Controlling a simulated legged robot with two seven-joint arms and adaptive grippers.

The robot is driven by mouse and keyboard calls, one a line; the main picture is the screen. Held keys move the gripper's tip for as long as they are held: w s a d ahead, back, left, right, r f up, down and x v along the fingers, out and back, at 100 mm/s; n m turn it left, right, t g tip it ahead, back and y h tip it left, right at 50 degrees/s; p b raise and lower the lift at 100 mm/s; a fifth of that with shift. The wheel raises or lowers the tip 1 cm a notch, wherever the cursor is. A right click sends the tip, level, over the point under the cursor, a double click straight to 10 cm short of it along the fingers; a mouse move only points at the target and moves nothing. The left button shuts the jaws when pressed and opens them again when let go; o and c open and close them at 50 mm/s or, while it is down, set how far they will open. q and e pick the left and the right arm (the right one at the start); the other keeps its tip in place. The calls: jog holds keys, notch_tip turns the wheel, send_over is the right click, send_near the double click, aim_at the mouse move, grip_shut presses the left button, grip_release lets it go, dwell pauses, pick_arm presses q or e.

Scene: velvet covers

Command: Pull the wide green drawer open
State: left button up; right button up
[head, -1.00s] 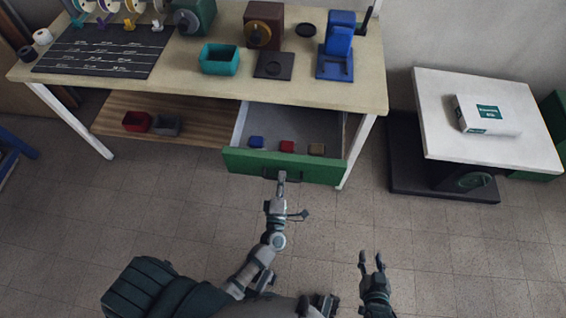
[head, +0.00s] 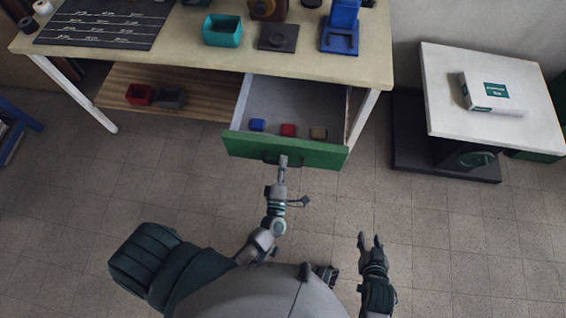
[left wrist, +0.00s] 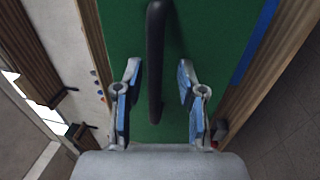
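The wide green drawer (head: 320,155) stands pulled out below the table's front edge, its inside showing. It holds a blue block (head: 257,125), a red block (head: 288,130) and a brown block (head: 318,133). My left gripper (head: 283,160) is at the drawer's front, by its dark handle (head: 268,158). In the left wrist view, the black bar handle (left wrist: 156,60) lies between the blue-padded fingers of my left gripper (left wrist: 158,95), which are apart with a gap on each side. My right gripper (head: 370,240) is open and empty above the floor, away from the drawer.
The table (head: 150,62) bears a teal bin (head: 222,38) and a blue stand (head: 340,35). A wooden shelf (head: 200,85) beside the drawer holds a red bin (head: 140,94). A white-topped cart (head: 480,135) stands at right. The floor before the drawer is free.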

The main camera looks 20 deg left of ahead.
pick_arm(q)
jog(key=shift+a+r, duration=0.1)
jog(key=shift+s, duration=0.15)
jog(key=v, duration=1.1)
jog(key=shift+s, duration=0.3)
